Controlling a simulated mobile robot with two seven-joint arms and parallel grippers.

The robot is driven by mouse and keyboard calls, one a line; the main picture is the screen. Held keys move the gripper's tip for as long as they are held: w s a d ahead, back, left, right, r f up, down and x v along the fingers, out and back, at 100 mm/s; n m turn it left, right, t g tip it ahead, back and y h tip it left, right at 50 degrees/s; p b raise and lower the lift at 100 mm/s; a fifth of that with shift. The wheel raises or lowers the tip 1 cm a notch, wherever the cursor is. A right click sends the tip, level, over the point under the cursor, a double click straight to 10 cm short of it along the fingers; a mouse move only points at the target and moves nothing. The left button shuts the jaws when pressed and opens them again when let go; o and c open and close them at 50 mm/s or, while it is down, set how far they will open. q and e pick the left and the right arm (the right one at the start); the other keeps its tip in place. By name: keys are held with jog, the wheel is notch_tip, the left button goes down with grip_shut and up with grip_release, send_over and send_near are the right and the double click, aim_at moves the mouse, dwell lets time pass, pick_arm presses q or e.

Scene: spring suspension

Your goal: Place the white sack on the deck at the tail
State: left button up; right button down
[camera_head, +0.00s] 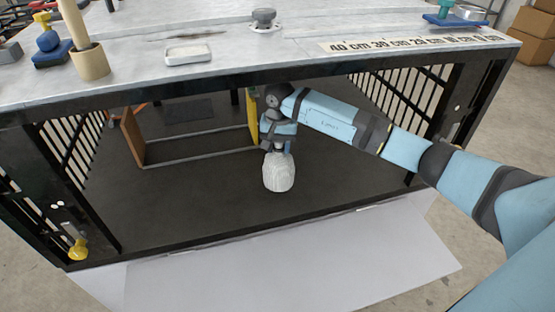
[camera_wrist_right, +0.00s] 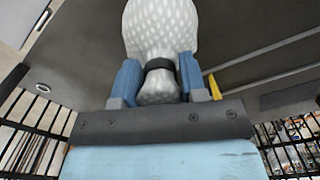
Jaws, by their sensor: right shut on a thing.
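The white sack (camera_head: 279,173) is a pale, rounded bag with a textured surface, upright in the head view. My right gripper (camera_head: 279,145) is shut on its neck from above. In the right wrist view the two blue fingers (camera_wrist_right: 158,70) stand on either side of the sack's neck at a dark band, with the white body of the sack (camera_wrist_right: 160,25) beyond. The sack is over the dark deck (camera_head: 200,218), towards its front edge. I cannot tell whether its bottom touches the deck. My left gripper is not in view.
A pale worktop (camera_head: 340,65) overhangs the deck. Black barred sides (camera_head: 400,100) stand left and right. A brown panel (camera_head: 132,137) and a yellow panel (camera_head: 252,112), joined by grey rails, stand behind. A pale sheet (camera_head: 290,260) lies in front. The deck left of the sack is clear.

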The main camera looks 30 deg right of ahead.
aim_at(279, 157)
jog(key=shift+f, duration=1.95)
jog(key=shift+f+b, duration=0.2)
jog(key=shift+b, duration=0.15)
jog(key=c, duration=0.7)
grip_release()
jog(key=shift+o, duration=0.2)
jog(key=shift+r, duration=0.15)
